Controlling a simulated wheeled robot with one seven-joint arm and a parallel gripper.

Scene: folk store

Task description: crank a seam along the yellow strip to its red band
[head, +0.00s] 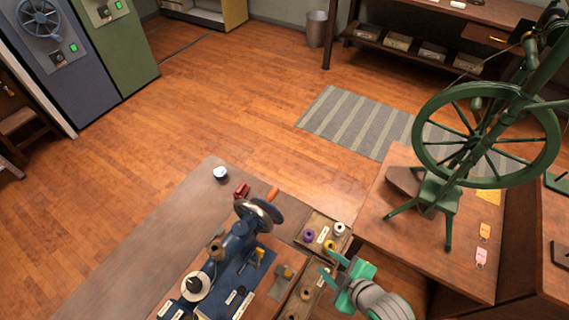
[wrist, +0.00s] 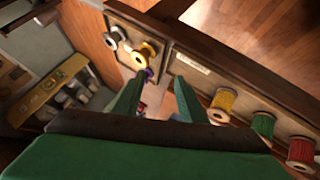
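A blue hand-crank sewing machine (head: 222,262) stands on the near table. Its handwheel (head: 259,214) faces the back, with an orange crank handle (head: 273,193) at the upper right. A small yellow piece (head: 259,255) shows beside the machine; I cannot tell whether it is the yellow strip. No red band can be made out on it. My gripper (head: 331,267) is right of the machine, apart from the crank, above the compartmented spool tray (head: 300,240). In the wrist view its green fingers (wrist: 160,97) are spread, with nothing between them.
Gold (wrist: 147,54), yellow (wrist: 223,104), green (wrist: 262,127) and red (wrist: 301,152) spools lie near my fingers. A small round dial (head: 221,173) sits at the table's far edge. A large green spinning wheel (head: 440,190) stands on the right table. Open floor lies beyond.

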